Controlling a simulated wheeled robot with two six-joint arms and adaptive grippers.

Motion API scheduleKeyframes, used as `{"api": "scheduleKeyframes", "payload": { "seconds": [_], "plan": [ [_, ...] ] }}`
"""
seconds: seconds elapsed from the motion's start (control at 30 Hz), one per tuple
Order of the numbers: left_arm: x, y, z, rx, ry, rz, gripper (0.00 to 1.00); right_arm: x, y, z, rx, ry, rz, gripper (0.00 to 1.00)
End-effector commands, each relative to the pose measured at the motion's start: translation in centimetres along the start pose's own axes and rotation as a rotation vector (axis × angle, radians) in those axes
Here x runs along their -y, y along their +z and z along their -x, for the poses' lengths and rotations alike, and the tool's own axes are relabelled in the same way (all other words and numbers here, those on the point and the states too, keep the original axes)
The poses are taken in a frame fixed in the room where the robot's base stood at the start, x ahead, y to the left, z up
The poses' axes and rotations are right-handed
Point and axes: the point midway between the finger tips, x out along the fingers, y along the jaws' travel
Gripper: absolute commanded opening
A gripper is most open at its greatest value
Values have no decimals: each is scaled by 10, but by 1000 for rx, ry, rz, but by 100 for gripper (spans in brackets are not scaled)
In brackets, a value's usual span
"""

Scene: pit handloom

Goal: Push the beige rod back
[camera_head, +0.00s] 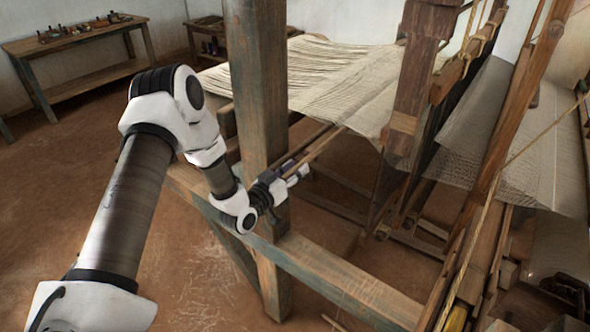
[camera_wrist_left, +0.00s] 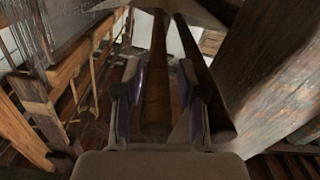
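Two thin wooden rods run side by side from near the post toward the cloth; the lighter brown one (camera_head: 325,143) shows in the head view. In the left wrist view one rod (camera_wrist_left: 157,70) lies between my fingers, with gaps at both sides. The second, darker rod (camera_wrist_left: 203,75) passes over or beside the right finger. I cannot tell surely which is the beige rod. My left gripper (camera_head: 292,176) is at the near ends of the rods, beside the post; its fingers (camera_wrist_left: 160,98) are apart. My right gripper is out of view.
A thick wooden post (camera_head: 258,80) stands right beside my left arm and partly hides the rods. A low frame beam (camera_head: 335,278) runs below the gripper. Woven cloth (camera_head: 340,80) spans the loom behind. A workbench (camera_head: 80,45) stands at the far left.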

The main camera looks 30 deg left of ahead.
Motion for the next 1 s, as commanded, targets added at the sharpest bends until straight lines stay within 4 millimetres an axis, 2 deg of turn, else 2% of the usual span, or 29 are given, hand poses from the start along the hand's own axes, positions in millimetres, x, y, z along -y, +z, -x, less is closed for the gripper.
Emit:
{"api": "scheduleKeyframes", "payload": {
  "seconds": [0.2,0.33,0.6,0.7,0.97,1.0],
  "plan": [
    [1,0,0,0,-4,1,48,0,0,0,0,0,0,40],
    [-8,2,0,1,-1,0,48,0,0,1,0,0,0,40],
    [-58,12,0,5,4,-2,48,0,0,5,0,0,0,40],
    [-54,16,23,3,-4,4,48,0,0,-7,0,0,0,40],
    [-54,15,81,0,-6,7,48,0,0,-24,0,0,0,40],
    [-59,29,80,18,11,-5,48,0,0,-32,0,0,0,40]
  ]
}}
